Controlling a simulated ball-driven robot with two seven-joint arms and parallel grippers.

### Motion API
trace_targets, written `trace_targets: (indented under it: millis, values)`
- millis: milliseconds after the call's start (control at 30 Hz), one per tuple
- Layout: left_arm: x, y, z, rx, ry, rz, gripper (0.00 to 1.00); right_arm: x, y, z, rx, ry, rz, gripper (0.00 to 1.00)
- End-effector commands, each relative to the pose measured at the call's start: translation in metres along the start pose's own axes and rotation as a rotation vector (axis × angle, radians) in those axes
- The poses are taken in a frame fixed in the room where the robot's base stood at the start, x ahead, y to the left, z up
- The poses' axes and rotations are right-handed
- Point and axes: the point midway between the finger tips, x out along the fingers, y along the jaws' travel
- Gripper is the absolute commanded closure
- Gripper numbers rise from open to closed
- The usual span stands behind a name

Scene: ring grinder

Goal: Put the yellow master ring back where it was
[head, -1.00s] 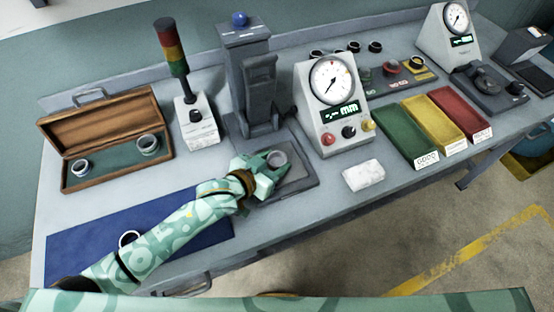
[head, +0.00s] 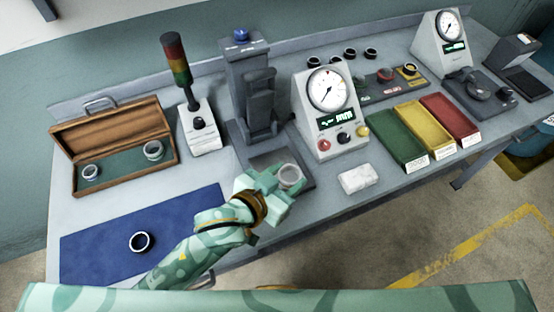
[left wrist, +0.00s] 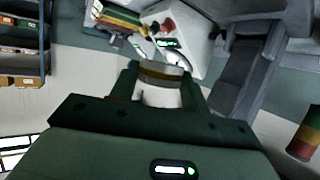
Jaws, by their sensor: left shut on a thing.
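A small stand (head: 372,92) behind the dial gauge has green, red and yellow places; a dark ring shows at the yellow place (head: 410,69). A wooden case (head: 125,180), lid open, holds two pale rings (head: 153,150). My right gripper is out of view.
The dial gauge (head: 325,105), grey column (head: 250,90) and signal lamp (head: 180,75) stand around the plate. Green, yellow and red trays (head: 425,122) and a white cloth (head: 359,178) lie to the right.

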Motion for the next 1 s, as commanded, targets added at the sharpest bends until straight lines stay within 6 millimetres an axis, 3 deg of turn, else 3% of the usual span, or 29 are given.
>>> trace_targets:
  millis: [200, 367, 467, 567, 667, 900, 1000]
  values:
    - [-0.022, 0.027, -0.006, 0.0, 0.0, 0.001, 0.83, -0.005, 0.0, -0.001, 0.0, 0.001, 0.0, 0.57]
    - [-0.027, 0.032, -0.005, -0.001, -0.001, -0.006, 0.83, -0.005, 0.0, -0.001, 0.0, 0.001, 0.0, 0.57]
    - [-0.029, 0.025, 0.001, -0.011, -0.001, -0.032, 0.83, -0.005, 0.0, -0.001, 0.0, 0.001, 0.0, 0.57]
    - [-0.034, 0.001, -0.003, -0.035, 0.002, -0.092, 0.83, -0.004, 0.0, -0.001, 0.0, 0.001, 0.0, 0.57]
    - [-0.041, -0.037, -0.009, -0.073, 0.004, -0.182, 0.83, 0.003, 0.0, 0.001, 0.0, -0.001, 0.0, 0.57]
    - [-0.083, -0.156, -0.03, -0.198, 0.008, -0.478, 0.83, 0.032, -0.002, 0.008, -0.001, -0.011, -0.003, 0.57]
    - [-0.102, -0.19, -0.036, -0.237, 0.008, -0.567, 0.83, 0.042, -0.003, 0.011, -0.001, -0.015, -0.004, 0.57]
